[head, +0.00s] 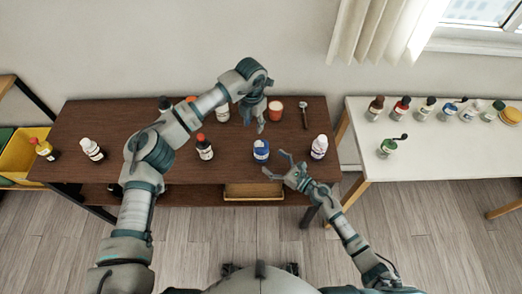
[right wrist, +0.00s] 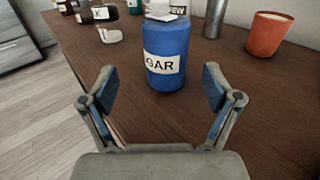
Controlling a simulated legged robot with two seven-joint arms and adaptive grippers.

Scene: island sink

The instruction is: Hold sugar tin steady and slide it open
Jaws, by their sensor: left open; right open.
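The sugar tin (head: 261,152) is a blue upright cylinder with a white label, standing near the front edge of the dark brown table. In the right wrist view the tin (right wrist: 166,58) shows the letters "GAR" and something white on top. My right gripper (head: 275,163) is open just right of the tin, its fingers spread towards it. In the right wrist view the tin stands just beyond the gap between the open fingertips (right wrist: 160,88), not visibly touched. My left gripper (head: 260,118) is open and empty, pointing down above the table behind the tin.
A white bottle (head: 319,147) stands close to my right gripper. An orange cup (head: 276,111), a grey can (head: 222,113) and a dark bottle (head: 204,147) stand around the tin. A white table (head: 440,165) with several bottles is at right.

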